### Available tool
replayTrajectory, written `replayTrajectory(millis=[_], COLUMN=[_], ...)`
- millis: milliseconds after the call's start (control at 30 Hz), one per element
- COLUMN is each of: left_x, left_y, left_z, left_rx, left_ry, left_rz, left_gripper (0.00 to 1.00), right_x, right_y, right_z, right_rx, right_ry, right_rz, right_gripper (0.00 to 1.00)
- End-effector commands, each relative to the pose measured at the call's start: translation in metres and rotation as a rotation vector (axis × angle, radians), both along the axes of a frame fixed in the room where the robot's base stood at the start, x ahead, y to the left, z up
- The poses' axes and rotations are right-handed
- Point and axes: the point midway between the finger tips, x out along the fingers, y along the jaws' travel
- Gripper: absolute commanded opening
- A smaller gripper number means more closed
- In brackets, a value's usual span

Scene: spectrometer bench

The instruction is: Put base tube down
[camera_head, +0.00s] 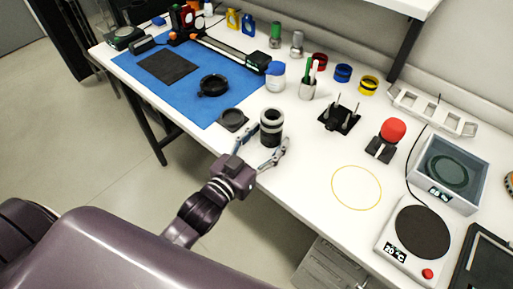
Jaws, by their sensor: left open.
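The base tube (271,127), a black cylinder with a lighter band and a hollow top, stands upright on the white bench near its front edge. My left gripper (258,150) is open, with its fingers spread just in front of the tube. One finger is near the tube's lower left and the other near its lower right. I cannot tell whether either finger touches it. My right gripper is not in view.
A blue mat (150,88) with a black ring (213,85) is further left. A cup with pens (308,88) stands behind. A yellow circle (356,188) marks clear bench at right, before a hotplate (420,232).

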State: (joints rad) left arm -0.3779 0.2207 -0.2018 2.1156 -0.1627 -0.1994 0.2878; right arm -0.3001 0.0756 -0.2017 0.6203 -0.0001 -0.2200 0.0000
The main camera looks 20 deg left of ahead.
Motion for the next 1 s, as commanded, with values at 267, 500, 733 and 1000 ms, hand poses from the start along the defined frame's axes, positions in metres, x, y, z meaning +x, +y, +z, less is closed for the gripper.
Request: replayTrajectory(millis=[267,500,733,1000], left_x=[-0.045,-0.087,-0.109,-0.115], left_y=[0.011,0.02,0.026,0.027], left_z=[-0.002,0.003,0.005,0.007], left_rx=[0.002,0.001,0.001,0.0], left_ry=[0.007,0.005,0.004,0.002], left_rz=[0.001,0.0,0.001,0.0], left_gripper=[0.57,0.57,0.57,0.57], right_x=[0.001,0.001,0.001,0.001], right_y=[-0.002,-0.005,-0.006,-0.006], right_z=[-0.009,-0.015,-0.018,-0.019], right_rx=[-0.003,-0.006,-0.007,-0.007], right_ry=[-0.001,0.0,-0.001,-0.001], right_rz=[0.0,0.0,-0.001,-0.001], right_gripper=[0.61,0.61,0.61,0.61])
